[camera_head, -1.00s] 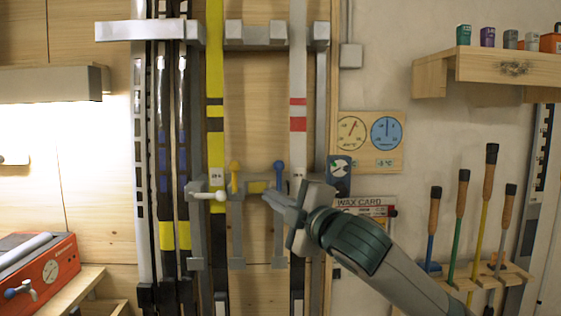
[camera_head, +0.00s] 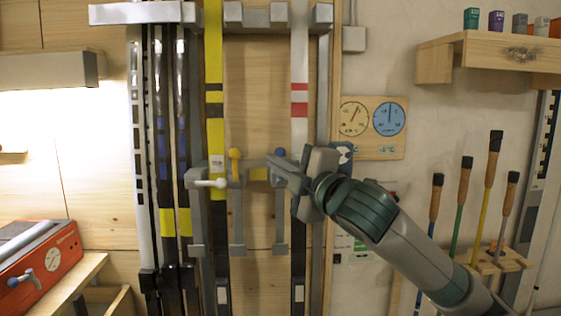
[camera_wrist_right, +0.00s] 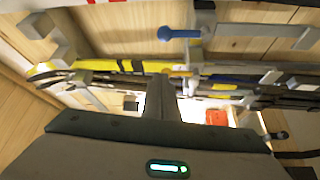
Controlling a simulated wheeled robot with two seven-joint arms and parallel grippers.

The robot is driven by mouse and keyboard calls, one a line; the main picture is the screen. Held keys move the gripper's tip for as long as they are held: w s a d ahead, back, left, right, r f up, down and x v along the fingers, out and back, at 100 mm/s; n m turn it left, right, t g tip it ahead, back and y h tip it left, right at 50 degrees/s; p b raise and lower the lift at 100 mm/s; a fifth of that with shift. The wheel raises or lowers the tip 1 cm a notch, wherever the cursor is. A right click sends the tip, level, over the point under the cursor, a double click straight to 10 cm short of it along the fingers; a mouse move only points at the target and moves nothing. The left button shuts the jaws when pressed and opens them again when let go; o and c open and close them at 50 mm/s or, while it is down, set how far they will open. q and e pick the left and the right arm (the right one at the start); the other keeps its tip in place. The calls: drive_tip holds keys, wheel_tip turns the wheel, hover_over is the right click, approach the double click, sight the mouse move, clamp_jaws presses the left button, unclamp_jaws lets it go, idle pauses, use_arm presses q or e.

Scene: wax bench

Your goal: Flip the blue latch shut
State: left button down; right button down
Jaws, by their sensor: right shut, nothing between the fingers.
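The blue latch (camera_head: 280,152) stands upright on the rack, its round knob at the top, left of the white and red ski. Its lower part is hidden behind my right gripper. In the right wrist view the blue latch (camera_wrist_right: 180,33) shows near the top, its knob pointing left. My right gripper (camera_head: 271,168) is shut and empty, its tips in front of and just below the blue knob. I cannot tell whether they touch the latch. The shut fingers (camera_wrist_right: 162,98) also show in the right wrist view. My left gripper is not in view.
A yellow latch (camera_head: 235,154) stands upright to the left, and a white latch (camera_head: 212,183) lies sideways across the yellow ski (camera_head: 215,130). The white and red ski (camera_head: 299,70) stands behind my right wrist. Brushes hang at the right; an orange machine (camera_head: 45,265) stands at lower left.

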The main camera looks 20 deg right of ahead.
drive_tip(key=p+x, duration=0.4)
drive_tip(key=x, duration=0.4)
drive_tip(key=d+p, duration=0.1)
drive_tip(key=d, duration=0.2)
drive_tip(key=shift+s+d+f+p, duration=0.1)
drive_tip(key=shift+d+f+p, duration=0.3)
drive_tip(key=shift+d, duration=0.1)
